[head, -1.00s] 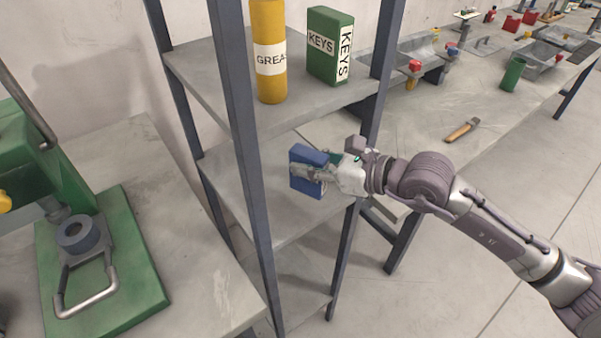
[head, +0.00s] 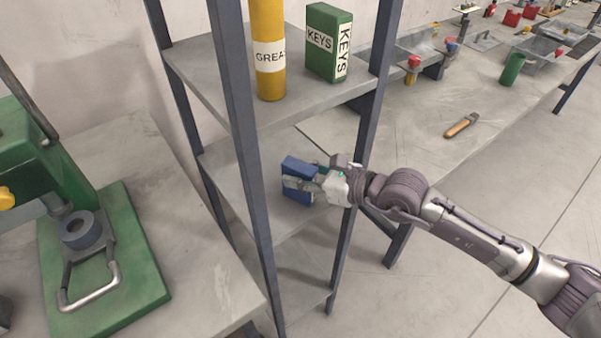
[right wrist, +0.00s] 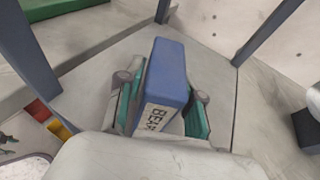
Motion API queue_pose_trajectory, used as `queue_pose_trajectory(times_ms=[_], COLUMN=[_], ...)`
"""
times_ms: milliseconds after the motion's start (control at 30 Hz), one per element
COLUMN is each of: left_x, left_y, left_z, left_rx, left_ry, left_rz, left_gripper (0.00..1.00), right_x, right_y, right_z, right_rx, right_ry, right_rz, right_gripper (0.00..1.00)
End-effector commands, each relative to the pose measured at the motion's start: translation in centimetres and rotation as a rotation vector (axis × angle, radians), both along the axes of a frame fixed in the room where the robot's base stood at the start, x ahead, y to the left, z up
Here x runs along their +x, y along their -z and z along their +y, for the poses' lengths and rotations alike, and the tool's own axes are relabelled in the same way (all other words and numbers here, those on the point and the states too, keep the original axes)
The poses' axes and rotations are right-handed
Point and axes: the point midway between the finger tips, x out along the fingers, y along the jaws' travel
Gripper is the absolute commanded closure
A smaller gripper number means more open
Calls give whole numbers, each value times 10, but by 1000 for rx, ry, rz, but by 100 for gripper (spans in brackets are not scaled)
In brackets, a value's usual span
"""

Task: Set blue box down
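The blue box (head: 298,168) is at the middle shelf (head: 240,180) of the grey rack in the head view. My right gripper (head: 300,184) is shut on it, with a finger on either side. In the right wrist view the blue box (right wrist: 166,75) stands between the two fingers of my right gripper (right wrist: 160,105), and part of a label reading "BEAR" shows. The box is over or on the shelf; I cannot tell whether its bottom touches. My left gripper is not in view.
The upper shelf (head: 205,80) holds a yellow grease cylinder (head: 267,50) and a green keys box (head: 328,42). Rack posts (head: 362,130) stand close to my right arm. A green press (head: 100,260) is at left. The middle shelf around the box is clear.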

Motion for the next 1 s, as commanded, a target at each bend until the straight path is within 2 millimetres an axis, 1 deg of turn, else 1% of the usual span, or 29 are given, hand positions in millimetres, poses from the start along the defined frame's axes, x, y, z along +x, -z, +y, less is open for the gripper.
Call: queue_pose_trajectory(times_ms=[33, 67, 100, 333, 467, 567, 800, 900, 1000], left_x=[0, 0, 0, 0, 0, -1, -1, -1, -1], left_y=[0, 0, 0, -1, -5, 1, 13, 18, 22], left_z=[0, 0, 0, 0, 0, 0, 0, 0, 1], left_rx=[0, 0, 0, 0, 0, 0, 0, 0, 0], left_ry=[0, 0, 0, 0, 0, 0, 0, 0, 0], left_rz=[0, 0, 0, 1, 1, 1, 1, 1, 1], left_gripper=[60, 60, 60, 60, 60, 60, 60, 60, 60], right_x=[0, 0, 0, 0, 0, -7, -34, -43, -51], right_y=[0, 0, 0, -1, -6, -6, -20, -26, -31], right_z=[0, 0, 0, 0, -1, -14, -57, -73, -85], right_rx=[0, 0, 0, 0, -1, -1, -4, -5, -4], right_ry=[0, 0, 0, 0, 1, 3, 3, 2, 3], right_rz=[0, 0, 0, 0, 0, 0, 1, 0, 1], right_gripper=[51, 46, 44, 44, 44, 44, 44, 44, 44])
